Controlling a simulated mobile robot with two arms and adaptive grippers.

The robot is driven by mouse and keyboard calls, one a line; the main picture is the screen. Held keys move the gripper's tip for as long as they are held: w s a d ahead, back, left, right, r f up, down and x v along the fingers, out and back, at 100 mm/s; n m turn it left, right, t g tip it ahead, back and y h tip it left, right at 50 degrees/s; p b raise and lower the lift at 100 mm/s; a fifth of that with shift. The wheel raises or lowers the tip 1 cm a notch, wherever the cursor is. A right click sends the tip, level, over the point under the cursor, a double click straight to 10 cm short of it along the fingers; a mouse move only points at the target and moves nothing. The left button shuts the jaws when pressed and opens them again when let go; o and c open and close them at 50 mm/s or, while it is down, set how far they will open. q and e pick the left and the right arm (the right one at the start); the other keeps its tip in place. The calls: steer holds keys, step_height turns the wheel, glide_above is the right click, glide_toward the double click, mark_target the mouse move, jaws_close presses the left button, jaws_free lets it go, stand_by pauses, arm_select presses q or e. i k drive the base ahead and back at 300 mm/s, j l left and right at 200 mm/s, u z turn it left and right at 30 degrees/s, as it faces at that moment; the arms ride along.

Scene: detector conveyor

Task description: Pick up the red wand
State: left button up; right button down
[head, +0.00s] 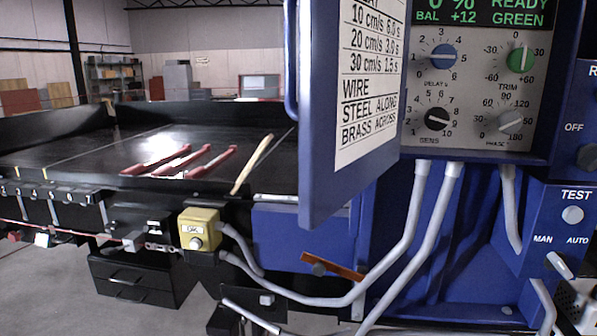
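Red rod-like pieces lie side by side on the black conveyor belt (80,150), slanting away to the right. I make out a left one (158,160), a middle one (186,160) and a right one (213,160). Bright glare streaks run along them, and I cannot tell which of them is the red wand. A pale wooden-looking stick (252,164) lies to their right, its near end at the belt's front edge. Neither of my grippers is in view, and nothing is seen touching these pieces.
A blue door with a printed chart (370,75) stands open right of the belt, beside the knob panel (475,100). A yellow button box (199,229) and grey conduits (410,235) stick out below. Black drawers (135,278) stand under the belt.

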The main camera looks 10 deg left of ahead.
mark_target(137, 169)
steer(key=u, duration=1.25)
steer(key=z, duration=1.1)
steer(key=i+j+z, duration=0.1)
steer(key=j+z, duration=0.2)
steer(key=i+j+z, duration=0.1)
steer(key=j+z, duration=0.5)
steer(key=i, duration=0.05)
